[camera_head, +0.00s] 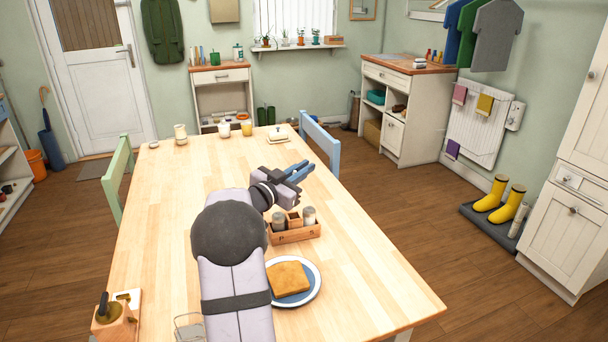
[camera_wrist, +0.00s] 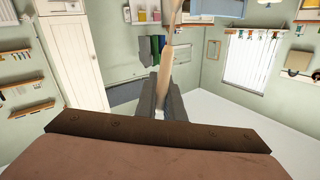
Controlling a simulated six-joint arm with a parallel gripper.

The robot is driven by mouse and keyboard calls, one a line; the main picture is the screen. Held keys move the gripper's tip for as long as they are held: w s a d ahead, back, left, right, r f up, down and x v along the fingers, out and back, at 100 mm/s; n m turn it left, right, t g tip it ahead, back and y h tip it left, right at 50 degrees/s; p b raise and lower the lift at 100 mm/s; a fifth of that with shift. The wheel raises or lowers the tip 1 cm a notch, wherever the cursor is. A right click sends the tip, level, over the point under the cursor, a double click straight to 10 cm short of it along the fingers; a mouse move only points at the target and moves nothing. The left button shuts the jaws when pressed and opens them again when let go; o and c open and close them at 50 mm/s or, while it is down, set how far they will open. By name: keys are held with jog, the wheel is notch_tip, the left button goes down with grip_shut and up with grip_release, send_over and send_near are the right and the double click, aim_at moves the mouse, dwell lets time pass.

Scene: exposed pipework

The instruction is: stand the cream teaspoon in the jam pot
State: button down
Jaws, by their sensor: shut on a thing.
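My gripper (camera_head: 299,171) is over the table, past the wooden caddy. In the wrist view its grey fingers (camera_wrist: 164,98) are shut on the cream teaspoon (camera_wrist: 167,72), which runs up from between them toward the top edge of the picture. In the head view the spoon cannot be made out. Small vessels stand at the table's far end: a white pot (camera_head: 224,129), a yellow-orange one (camera_head: 247,129) and a cream jar (camera_head: 180,134). The white pot may be the jam pot, but at this size I cannot tell. My gripper is apart from them.
The wooden caddy (camera_head: 294,234) holds shakers. A plate (camera_head: 315,290) with toast, a covered dish (camera_head: 277,137) and a wooden block (camera_head: 113,326) also stand on the table (camera_head: 165,235). The left side is largely clear. Green (camera_head: 118,170) and blue (camera_head: 322,142) chairs flank it.

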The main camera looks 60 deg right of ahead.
jog(key=w+a+r+n+t+p, duration=0.2)
jog(key=w+a+r+p, duration=0.2)
jog(key=w, duration=0.3)
jog(key=w+a+r+n+t+p, duration=0.1)
jog(key=w+a+r+t+p, duration=0.25)
jog(key=w, duration=0.35)
jog(key=w+a+n+t+p, duration=0.25)
jog(key=w+a+p, duration=0.4)
jog(key=a, duration=0.35)
jog(key=s+a+f+p, duration=0.1)
jog(key=a+f+p, duration=0.15)
jog(key=a, duration=0.35)
jog(key=s+a+f+m+g, duration=0.1)
jog(key=s+g, duration=0.2)
jog(key=s, duration=0.4)
jog(key=s+f+m+g+y, duration=0.1)
jog(key=s+m+g, duration=0.1)
jog(key=s+g, duration=0.2)
jog(key=s, duration=0.3)
jog(key=shift+s+a, duration=0.2)
jog(key=shift+a, duration=0.2)
jog(key=shift+f+b, duration=0.25)
jog(key=shift+b, duration=0.05)
